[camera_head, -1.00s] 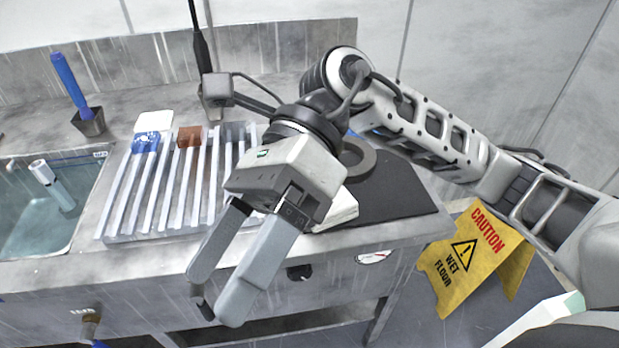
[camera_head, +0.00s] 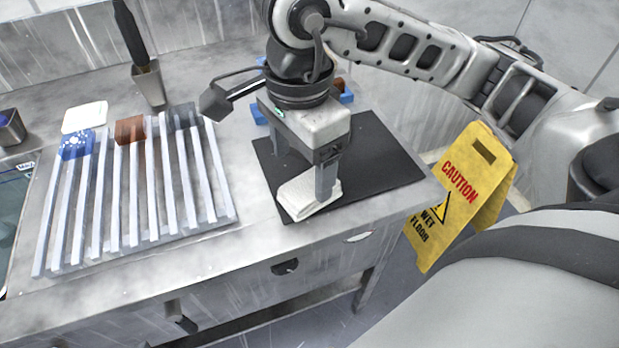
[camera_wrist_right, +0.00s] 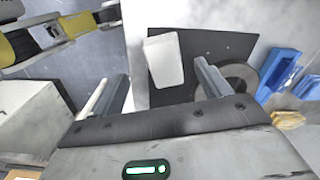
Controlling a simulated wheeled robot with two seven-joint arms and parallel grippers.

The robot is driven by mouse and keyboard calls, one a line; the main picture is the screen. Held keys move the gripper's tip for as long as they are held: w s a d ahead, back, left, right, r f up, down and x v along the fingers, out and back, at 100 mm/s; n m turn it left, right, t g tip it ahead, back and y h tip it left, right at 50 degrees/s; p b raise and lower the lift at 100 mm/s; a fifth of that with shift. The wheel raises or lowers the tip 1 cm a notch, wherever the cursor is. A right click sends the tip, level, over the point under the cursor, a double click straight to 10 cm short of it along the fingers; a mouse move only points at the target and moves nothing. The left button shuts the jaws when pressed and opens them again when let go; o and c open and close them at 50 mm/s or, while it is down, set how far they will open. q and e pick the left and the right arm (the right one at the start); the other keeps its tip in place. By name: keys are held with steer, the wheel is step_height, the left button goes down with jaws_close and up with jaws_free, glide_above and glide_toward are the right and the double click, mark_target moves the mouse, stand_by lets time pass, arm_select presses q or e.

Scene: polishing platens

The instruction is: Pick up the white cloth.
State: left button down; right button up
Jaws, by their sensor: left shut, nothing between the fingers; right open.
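The folded white cloth (camera_head: 300,200) lies on the black mat (camera_head: 385,160) near the front edge of the steel counter. It also shows in the right wrist view (camera_wrist_right: 163,58), ahead of the fingers. My right gripper (camera_head: 301,170) points down over the mat, open, with one finger in front of the cloth in the head view. In the right wrist view its two fingers (camera_wrist_right: 160,72) stand apart, with the cloth seen in the gap between them. Whether they touch the cloth or mat I cannot tell. My left gripper is in neither view.
A ribbed rack (camera_head: 150,200) with blue and brown blocks stands left of the mat. A flat white piece (camera_head: 85,117) lies behind it. A yellow caution sign (camera_head: 455,190) stands right of the counter.

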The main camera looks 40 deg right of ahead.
mark_target(305, 187)
steer(key=shift+w+d+f, duration=0.1)
steer(key=shift+d+f, duration=0.05)
steer(key=shift+f, duration=0.9)
steer(key=shift+w+d+f, duration=0.1)
steer(key=shift+d+f, duration=0.05)
steer(key=shift+f, duration=0.9)
steer(key=shift+w+d+f, duration=0.1)
steer(key=shift+d+f, duration=0.05)
steer(key=shift+f, duration=0.9)
steer(key=shift+c, duration=0.3)
steer(key=c, duration=1)
